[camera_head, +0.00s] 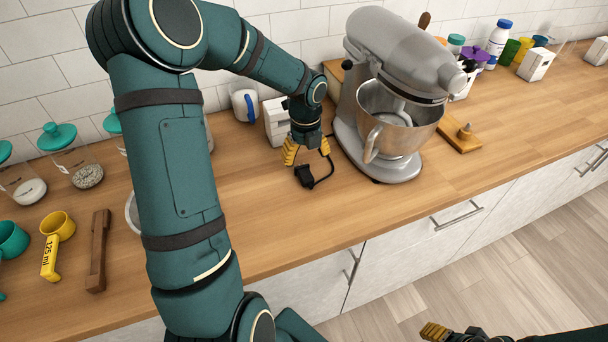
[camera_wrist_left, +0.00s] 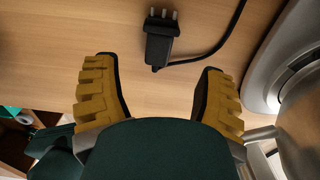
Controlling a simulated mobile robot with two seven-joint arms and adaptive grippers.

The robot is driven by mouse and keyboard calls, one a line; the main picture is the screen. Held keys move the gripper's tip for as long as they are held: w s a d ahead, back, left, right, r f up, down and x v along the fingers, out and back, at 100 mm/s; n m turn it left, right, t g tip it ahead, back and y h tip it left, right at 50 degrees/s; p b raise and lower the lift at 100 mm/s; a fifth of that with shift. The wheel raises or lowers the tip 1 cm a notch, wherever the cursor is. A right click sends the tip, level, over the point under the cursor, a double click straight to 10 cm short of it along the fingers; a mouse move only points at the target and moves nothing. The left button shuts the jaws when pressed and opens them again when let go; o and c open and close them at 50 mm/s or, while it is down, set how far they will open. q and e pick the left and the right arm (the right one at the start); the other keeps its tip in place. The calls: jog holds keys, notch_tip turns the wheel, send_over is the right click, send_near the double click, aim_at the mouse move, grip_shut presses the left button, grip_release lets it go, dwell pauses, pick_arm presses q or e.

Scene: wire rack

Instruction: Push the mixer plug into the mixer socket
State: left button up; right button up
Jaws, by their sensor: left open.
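My left gripper (camera_head: 307,149) is open and empty above the counter, close to the plug. In the left wrist view the plug is ahead of and between the open yellow fingers (camera_wrist_left: 160,98), not held. A white socket block (camera_head: 275,122) stands behind my left gripper, partly hidden by it. My right gripper (camera_head: 434,332) shows only partly at the bottom edge.
The mixer's grey base and steel bowl (camera_head: 398,118) stand right of the plug. Glass jars (camera_head: 84,172), a yellow measuring cup (camera_head: 57,228) and a wooden piece (camera_head: 98,250) are at left. Another white block (camera_head: 536,66) stands far right. Counter in front of the plug is clear.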

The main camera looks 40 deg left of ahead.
aim_at(305, 173)
pick_arm(q)
notch_tip(305, 173, down, 8)
jog(key=shift+s+r+b, duration=0.1)
jog(key=shift+r+b, duration=0.1)
jog(key=shift+b, duration=0.75)
grip_shut()
